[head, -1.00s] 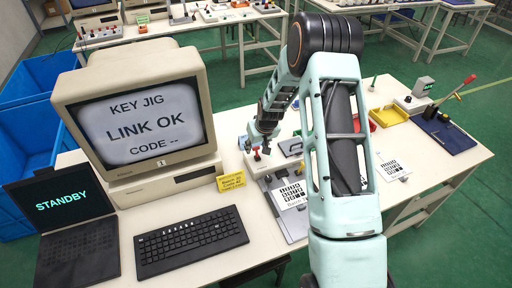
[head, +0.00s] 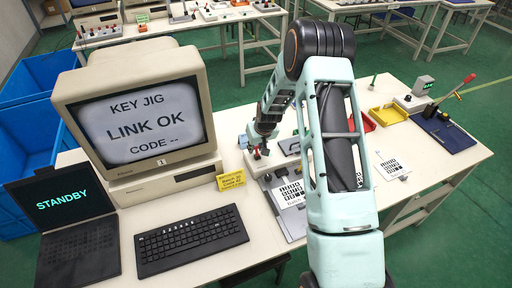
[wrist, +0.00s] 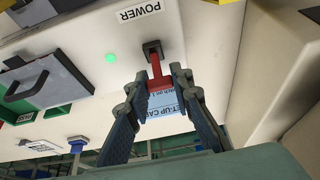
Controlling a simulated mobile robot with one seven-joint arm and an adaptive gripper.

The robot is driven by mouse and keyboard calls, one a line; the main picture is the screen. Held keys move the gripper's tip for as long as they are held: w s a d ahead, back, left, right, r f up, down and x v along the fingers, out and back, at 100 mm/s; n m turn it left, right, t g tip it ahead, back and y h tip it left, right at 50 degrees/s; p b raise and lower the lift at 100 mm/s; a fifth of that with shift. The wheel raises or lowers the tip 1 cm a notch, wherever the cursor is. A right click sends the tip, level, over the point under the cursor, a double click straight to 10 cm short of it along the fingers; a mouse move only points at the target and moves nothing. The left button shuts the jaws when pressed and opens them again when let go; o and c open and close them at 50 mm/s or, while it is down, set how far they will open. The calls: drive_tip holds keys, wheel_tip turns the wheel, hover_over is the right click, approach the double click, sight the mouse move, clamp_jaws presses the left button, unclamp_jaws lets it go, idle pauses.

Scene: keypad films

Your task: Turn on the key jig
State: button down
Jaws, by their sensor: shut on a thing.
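The key jig is a pale box on the table, partly hidden by my arm in the head view. In the wrist view its pale panel (wrist: 75,80) carries a POWER label (wrist: 140,12) and a red switch lever (wrist: 155,65) in a dark slot. A green light (wrist: 111,57) glows beside the lever. My gripper (wrist: 162,82) is shut on the red lever, with a finger on each side. In the head view my gripper (head: 259,149) is at the jig's left end. The monitor (head: 140,122) reads "KEY JIG LINK OK CODE --".
A laptop (head: 64,205) showing STANDBY and a black keyboard (head: 192,240) lie at the front left. A yellow sign (head: 230,181) stands left of the jig. A yellow tray (head: 388,115), a printed card (head: 392,165) and a red-handled lever device (head: 445,130) are at the right.

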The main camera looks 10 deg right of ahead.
sight(258, 156)
drive_tip(key=shift+w+a+f+g+b, duration=0.1)
drive_tip(key=shift+w+f+g+b, duration=0.2)
drive_tip(key=shift+g+b, duration=0.3)
drive_tip(key=shift+w+g+b, duration=0.1)
drive_tip(key=shift+g+b, duration=0.3)
drive_tip(key=shift+b, duration=0.05)
drive_tip(key=shift+r, duration=0.1)
drive_tip(key=c, duration=1.7)
unclamp_jaws()
drive_tip(key=v, duration=1.2)
drive_tip(key=shift+a+r, duration=0.1)
drive_tip(key=shift+a, duration=0.05)
drive_tip(key=shift+w, duration=0.1)
